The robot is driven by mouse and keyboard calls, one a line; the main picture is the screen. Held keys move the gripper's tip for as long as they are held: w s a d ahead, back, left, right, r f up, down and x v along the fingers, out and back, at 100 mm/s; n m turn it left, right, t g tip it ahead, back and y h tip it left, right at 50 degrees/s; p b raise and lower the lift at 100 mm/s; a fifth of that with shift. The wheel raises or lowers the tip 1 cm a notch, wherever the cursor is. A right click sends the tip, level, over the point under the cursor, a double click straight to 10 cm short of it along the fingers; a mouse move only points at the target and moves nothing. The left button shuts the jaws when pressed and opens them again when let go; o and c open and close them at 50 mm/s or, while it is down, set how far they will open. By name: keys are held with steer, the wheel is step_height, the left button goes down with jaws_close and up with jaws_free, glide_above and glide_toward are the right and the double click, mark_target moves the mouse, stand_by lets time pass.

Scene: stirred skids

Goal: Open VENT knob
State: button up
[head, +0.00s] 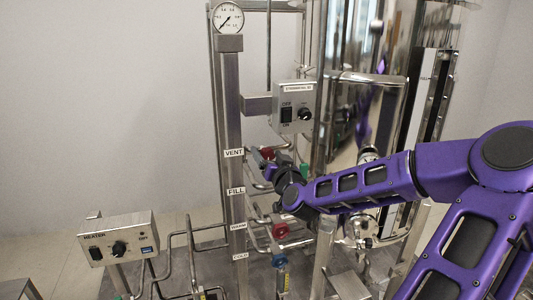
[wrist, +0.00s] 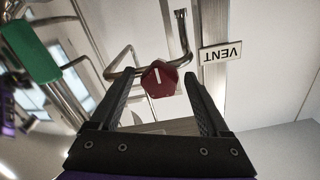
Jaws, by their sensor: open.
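The VENT knob is red with a white line on its face. In the wrist view the VENT knob (wrist: 159,78) sits just beyond and between the fingertips, with its line nearly upright in the picture.
Bent steel pipes run around the knob. Below my arm are another red knob (head: 280,230) and a blue knob (head: 279,261). A stirrer box (head: 295,107) stands above, a heater box (head: 118,238) at lower left.

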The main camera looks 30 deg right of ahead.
jaws_close()
stand_by(0.4)
steer(key=n+b, duration=0.2)
steer(key=n, duration=0.3)
steer(key=shift+a+n, duration=0.15)
steer(key=shift+n, duration=0.15)
steer(key=n+b, duration=0.6)
steer(key=shift+w+a, duration=0.1)
steer(key=n+b, duration=0.1)
steer(key=n, duration=0.3)
steer(key=shift+r+n, duration=0.1)
steer(key=shift+n, duration=0.3)
steer(key=n, duration=0.5)
steer(key=shift+n, duration=0.3)
